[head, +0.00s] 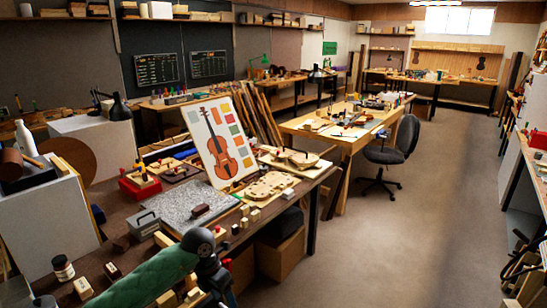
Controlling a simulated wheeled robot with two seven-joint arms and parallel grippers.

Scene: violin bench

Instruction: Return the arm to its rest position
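A green-covered arm link of mine reaches in from the bottom left, in front of the near workbench (130,208). Its dark joint is at the bench's front edge, and dark parts run down from it past the bottom of the picture. No fingertips of my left gripper can be made out. My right arm and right gripper are not in the picture.
The near bench carries a violin picture board (217,141), a grey stone slab (187,203), a violin body mould (266,186) and small wooden blocks. A dark office chair (393,147) stands by the farther table (335,136). The floor (400,240) at right is clear.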

